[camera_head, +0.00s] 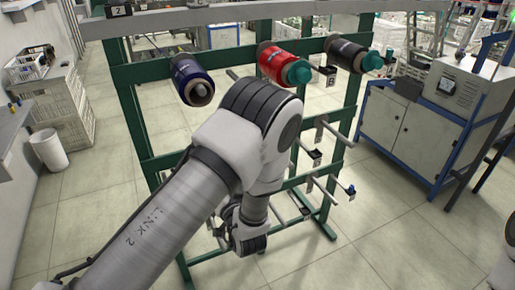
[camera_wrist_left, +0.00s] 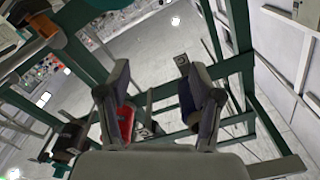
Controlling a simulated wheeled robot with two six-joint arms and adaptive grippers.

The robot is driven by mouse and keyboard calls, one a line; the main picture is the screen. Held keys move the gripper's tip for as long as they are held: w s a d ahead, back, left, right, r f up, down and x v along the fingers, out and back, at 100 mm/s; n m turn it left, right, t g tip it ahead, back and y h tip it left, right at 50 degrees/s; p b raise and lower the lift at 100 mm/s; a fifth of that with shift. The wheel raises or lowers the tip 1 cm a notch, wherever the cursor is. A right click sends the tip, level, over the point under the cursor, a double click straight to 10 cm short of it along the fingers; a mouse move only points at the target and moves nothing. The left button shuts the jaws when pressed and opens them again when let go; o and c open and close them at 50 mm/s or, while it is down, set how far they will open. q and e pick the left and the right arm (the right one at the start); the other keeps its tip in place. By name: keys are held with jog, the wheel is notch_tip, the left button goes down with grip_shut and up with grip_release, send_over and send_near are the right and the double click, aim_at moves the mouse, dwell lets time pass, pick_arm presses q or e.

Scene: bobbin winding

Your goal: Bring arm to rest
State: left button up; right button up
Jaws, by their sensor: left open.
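In the head view my left arm comes in from the lower left and bends in front of the green rack (camera_head: 127,105). Its gripper is hidden there behind the arm. In the left wrist view my left gripper (camera_wrist_left: 152,68) has its two fingers wide apart, with nothing held between them. A dark blue bobbin (camera_head: 192,82), a red bobbin (camera_head: 275,62) and a black bobbin (camera_head: 348,52) sit on the rack's upper row. The red bobbin (camera_wrist_left: 125,122) and the blue bobbin (camera_wrist_left: 187,105) show partly behind the fingers in the wrist view. My right gripper is out of view.
Bare pegs (camera_head: 330,130) stick out of the rack below the bobbins, close to my arm. A white and blue cabinet (camera_head: 410,130) stands at the right. A white bin (camera_head: 48,148) and crates (camera_head: 62,110) stand at the left. Tiled floor on both sides is clear.

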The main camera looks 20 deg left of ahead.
pick_arm(q)
jog(key=s+d+f+m+g+h, duration=0.1)
jog(key=s+f+g+h, duration=0.15)
jog(key=f, duration=0.45)
jog(key=s+d+f+m+g+h, duration=0.1)
jog(key=s+f+h, duration=0.3)
jog(key=f, duration=0.4)
jog(key=s+d+f+g+h, duration=0.2)
jog(key=s+f, duration=0.1)
jog(key=s, duration=0.4)
jog(key=s+d+f+m+g+h, duration=0.1)
jog(key=s+d+f+g+h, duration=0.1)
jog(key=s, duration=0.4)
jog(key=s+d+f+g+h, duration=0.2)
jog(key=s+f+g+h, duration=0.1)
jog(key=s+f, duration=0.2)
jog(key=s, duration=0.2)
jog(key=shift+s+d, duration=0.35)
